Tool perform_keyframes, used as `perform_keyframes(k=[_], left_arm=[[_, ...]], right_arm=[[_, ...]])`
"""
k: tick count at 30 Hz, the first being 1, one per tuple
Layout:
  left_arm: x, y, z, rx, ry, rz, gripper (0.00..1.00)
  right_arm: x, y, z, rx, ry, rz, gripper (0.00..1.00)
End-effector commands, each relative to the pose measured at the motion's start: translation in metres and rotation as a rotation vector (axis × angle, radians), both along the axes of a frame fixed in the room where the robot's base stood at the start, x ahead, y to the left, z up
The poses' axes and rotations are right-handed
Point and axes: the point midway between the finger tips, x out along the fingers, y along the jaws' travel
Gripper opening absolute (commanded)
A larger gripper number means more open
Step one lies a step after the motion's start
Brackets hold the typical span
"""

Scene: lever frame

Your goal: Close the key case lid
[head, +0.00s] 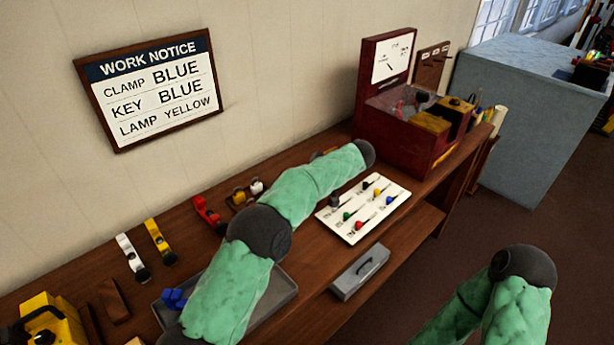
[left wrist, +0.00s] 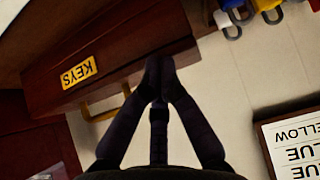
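A dark red case (head: 436,160) with a raised back panel (head: 388,60) stands at the right end of the workbench. In the left wrist view a dark red wooden piece (left wrist: 120,50) carries a yellow KEYS label (left wrist: 79,72), upside down. A yellow handle (left wrist: 100,112) shows beside it. My left gripper (left wrist: 157,62) is shut, with nothing visible between its fingers. Its tips overlap the edge of the red wood in the picture; I cannot tell whether they touch. My left arm hides this gripper in the head view. My right gripper is not in view.
My left arm crosses above the bench. A white board with coloured pegs (head: 352,231), a grey box (head: 360,272) and a grey tray (head: 286,294) lie near it. The WORK NOTICE sign (head: 150,88) hangs on the wall. Padlocks (left wrist: 240,14) show in the wrist view.

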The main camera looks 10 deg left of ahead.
Motion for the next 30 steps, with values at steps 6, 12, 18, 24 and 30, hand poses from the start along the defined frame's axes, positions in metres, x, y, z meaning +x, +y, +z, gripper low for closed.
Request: perform_keyframes(k=[6, 12, 18, 24, 30], left_arm=[[0.001, -0.003, -0.009, -0.001, -0.001, 0.0, 0.0], [0.001, -0.004, -0.011, 0.0, 0.001, 0.001, 0.0], [0.0, -0.004, -0.013, 0.0, 0.003, 0.0, 0.0], [0.0, -0.004, -0.013, 0.001, 0.005, 0.0, 0.0], [0.001, 0.005, 0.003, 0.0, 0.001, 0.002, 0.0]], right_arm=[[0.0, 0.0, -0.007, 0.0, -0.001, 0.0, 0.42], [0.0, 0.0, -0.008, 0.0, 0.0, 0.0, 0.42], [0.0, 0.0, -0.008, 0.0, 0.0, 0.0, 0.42], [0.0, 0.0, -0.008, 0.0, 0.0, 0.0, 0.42], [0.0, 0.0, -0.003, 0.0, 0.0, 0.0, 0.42]])
